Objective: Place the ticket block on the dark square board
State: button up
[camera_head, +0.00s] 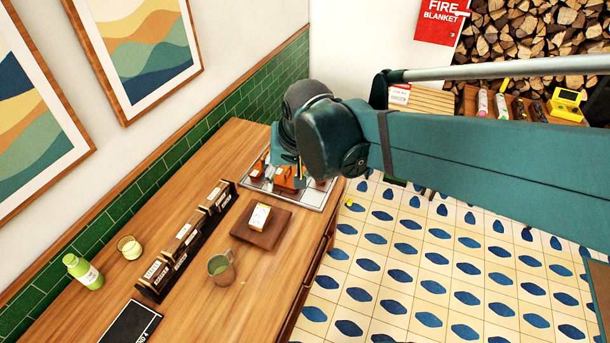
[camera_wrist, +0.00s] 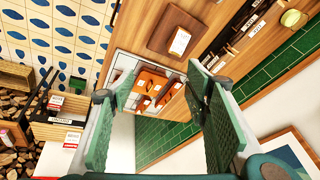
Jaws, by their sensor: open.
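The ticket block (camera_head: 260,216), a small block with a white printed face, rests on the dark square board (camera_head: 262,238) on the wooden counter. In the wrist view the ticket block (camera_wrist: 180,41) also lies within the brown board (camera_wrist: 165,22), near its edge. My gripper (camera_head: 284,158) is over the pale tray with orange-brown blocks, beyond the board. In the wrist view its two green pads stand wide apart with nothing held between them (camera_wrist: 160,84). In the head view my arm hides most of the gripper.
The tray (camera_head: 312,197) holds several orange-brown blocks (camera_head: 287,178). Left of the board are a dark labelled rack (camera_head: 184,240), a green mug (camera_head: 221,267), a candle glass (camera_head: 130,247) and a green bottle (camera_head: 84,272). A tiled wall borders the counter.

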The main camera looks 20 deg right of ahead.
jog(key=s+d+r+n+t, duration=0.2)
jog(key=s+d+n+t, duration=0.1)
jog(key=s, duration=0.6)
jog(key=shift+s+d+r+n, duration=0.15)
jog(key=shift+s+r+n, duration=0.15)
jog(key=shift+r, duration=0.1)
